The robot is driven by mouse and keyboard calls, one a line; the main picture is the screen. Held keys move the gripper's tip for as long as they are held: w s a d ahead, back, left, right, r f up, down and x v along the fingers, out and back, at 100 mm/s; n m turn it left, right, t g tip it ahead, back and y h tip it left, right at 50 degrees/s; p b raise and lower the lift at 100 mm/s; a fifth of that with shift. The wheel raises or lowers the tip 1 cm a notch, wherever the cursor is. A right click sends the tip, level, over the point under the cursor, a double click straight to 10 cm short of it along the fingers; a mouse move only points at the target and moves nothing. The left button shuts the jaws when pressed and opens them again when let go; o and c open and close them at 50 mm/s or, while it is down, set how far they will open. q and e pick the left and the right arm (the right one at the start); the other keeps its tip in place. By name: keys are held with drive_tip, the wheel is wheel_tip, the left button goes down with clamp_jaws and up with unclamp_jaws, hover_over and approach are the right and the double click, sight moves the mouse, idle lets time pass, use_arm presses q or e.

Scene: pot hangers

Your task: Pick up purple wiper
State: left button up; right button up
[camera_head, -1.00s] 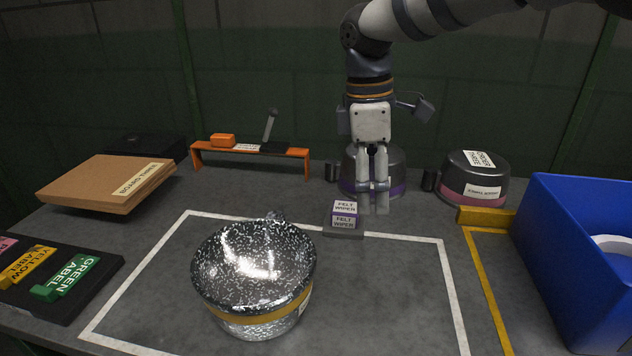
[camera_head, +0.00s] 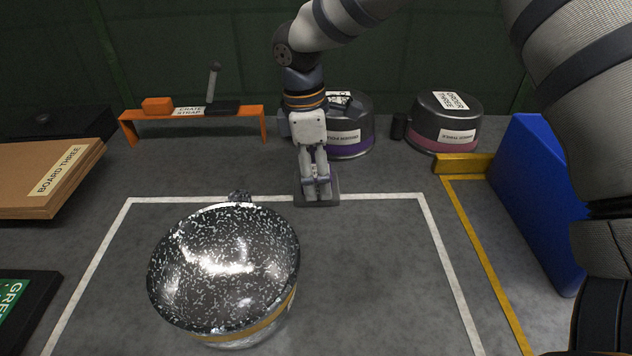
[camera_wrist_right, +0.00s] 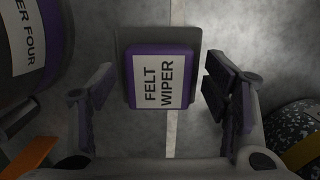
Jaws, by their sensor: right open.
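The purple wiper (camera_wrist_right: 158,80) is a block with a white label reading "FELT WIPER". In the right wrist view it sits on a dark grey pad (camera_wrist_right: 195,38), between the spread fingers of my right gripper (camera_wrist_right: 160,88). My right gripper is open, with a visible space on either side of the wiper. In the head view my right gripper (camera_head: 318,192) points down over the pad (camera_head: 331,201) and hides the wiper. My left gripper is not in view.
A speckled pot (camera_head: 225,265) stands in front, inside a white taped outline. An orange stand (camera_head: 190,115) is back left.

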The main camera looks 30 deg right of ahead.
sight(316, 172)
drive_tip(key=shift+f, duration=0.15)
drive_tip(key=c, duration=1.2)
drive_tip(key=shift+w, duration=0.1)
drive_tip(key=shift+c, duration=0.2)
drive_tip(key=shift+r, duration=0.4)
wheel_tip(316, 172, up, 3)
drive_tip(key=shift+a+r, duration=0.1)
drive_tip(key=shift+r, duration=0.05)
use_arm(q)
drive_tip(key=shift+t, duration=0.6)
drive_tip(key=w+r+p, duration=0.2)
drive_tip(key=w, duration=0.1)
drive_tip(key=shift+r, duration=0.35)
use_arm(e)
drive_tip(key=s+a+r, duration=0.8)
drive_tip(key=s+r, duration=0.1)
drive_tip(key=s, duration=0.2)
drive_tip(key=shift+s, duration=0.2)
